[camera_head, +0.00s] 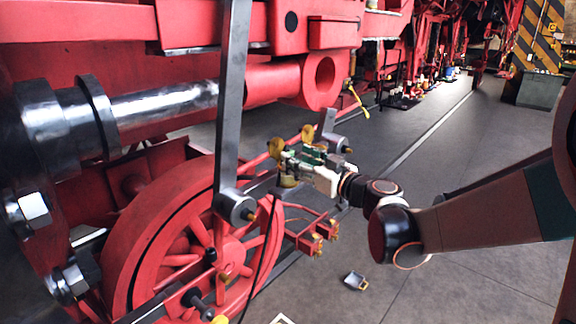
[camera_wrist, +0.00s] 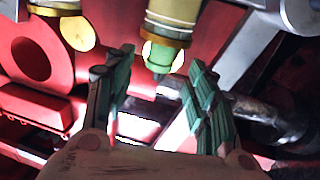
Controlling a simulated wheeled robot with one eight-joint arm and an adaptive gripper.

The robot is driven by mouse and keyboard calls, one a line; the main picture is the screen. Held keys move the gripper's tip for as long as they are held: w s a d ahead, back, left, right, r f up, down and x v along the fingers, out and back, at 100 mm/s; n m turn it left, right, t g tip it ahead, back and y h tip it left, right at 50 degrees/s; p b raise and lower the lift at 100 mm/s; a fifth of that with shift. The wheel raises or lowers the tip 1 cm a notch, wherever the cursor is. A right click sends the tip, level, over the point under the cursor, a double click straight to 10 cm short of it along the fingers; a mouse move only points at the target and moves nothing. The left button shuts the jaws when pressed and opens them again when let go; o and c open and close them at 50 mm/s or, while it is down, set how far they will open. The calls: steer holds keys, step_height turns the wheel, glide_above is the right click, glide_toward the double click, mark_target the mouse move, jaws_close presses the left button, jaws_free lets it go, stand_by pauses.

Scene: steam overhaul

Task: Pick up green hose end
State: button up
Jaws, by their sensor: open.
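In the wrist view, a pale cylindrical hose end with a brass ring and green at its mouth (camera_wrist: 163,55) hangs down from the top edge. It appears between and beyond the tips of my gripper (camera_wrist: 160,62). My gripper is open, with a green-padded finger on each side and nothing gripped. I cannot tell whether either finger touches the hose end. In the head view, my gripper (camera_head: 292,158) is beside the red locomotive's wheel, close to some brass-coloured round ends (camera_head: 275,147). Which of these is the green hose end is unclear there.
The red spoked wheel (camera_head: 190,240) and a grey vertical rod (camera_head: 233,100) stand left of my gripper. Red brackets (camera_head: 312,237) lie below it. A small metal part (camera_head: 355,281) lies on the grey floor, which is largely clear beyond.

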steer(key=x, duration=0.3)
steer(key=shift+w, duration=0.1)
jaws_close()
step_height(320, 180, up, 20)
steer(key=p, duration=0.3)
stand_by(0.5)
